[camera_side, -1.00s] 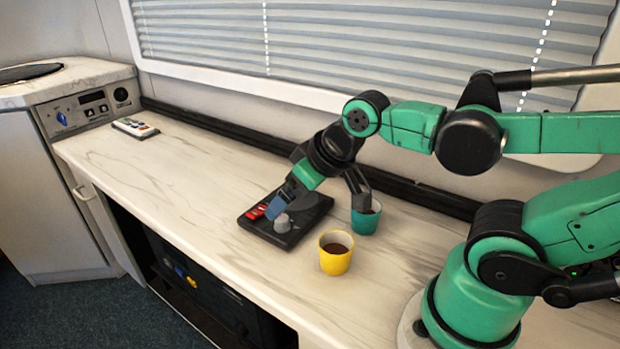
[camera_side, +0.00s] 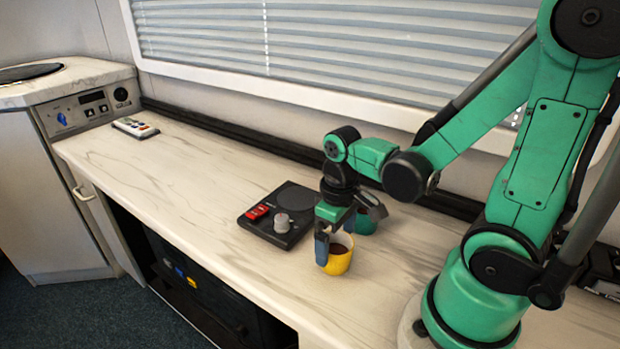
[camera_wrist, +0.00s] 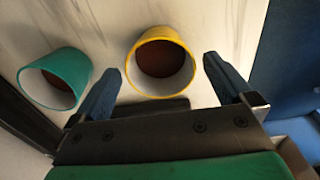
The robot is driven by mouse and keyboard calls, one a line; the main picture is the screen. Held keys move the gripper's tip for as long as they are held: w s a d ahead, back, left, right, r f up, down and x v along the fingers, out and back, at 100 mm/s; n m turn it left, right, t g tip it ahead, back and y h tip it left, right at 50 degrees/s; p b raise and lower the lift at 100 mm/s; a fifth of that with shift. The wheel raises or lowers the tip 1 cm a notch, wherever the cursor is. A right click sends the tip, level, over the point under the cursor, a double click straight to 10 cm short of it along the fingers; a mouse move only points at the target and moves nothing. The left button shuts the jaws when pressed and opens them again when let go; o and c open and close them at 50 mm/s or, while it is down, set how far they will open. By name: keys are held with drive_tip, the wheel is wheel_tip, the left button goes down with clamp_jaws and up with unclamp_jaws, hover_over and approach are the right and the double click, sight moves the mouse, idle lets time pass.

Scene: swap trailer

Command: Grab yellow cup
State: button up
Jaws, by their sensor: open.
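The yellow cup (camera_side: 340,262) stands upright on the counter with dark brown contents. In the wrist view the yellow cup (camera_wrist: 161,62) lies ahead of and between my two blue fingertips. My gripper (camera_side: 336,243) is open and points down right at the cup in the side view, with one finger covering the cup's left part. In the wrist view my gripper (camera_wrist: 163,82) has clear gaps between its fingers and the cup, so nothing is held. A teal cup (camera_side: 366,224) stands just behind the yellow one, partly hidden by my gripper; it also shows at left in the wrist view (camera_wrist: 55,80).
A black device (camera_side: 262,238) with a red switch and grey knob lies left of the cups. A remote-like item (camera_side: 135,128) lies at the far left. The counter (camera_side: 190,190) between them is clear. A window with blinds (camera_side: 330,45) is behind.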

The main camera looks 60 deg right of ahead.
drive_tip(key=shift+f, duration=0.95)
drive_tip(key=c, duration=1.3)
drive_tip(key=shift+r, duration=0.2)
drive_tip(key=shift+r, duration=9.75)
drive_tip(key=shift+r, duration=0.1)
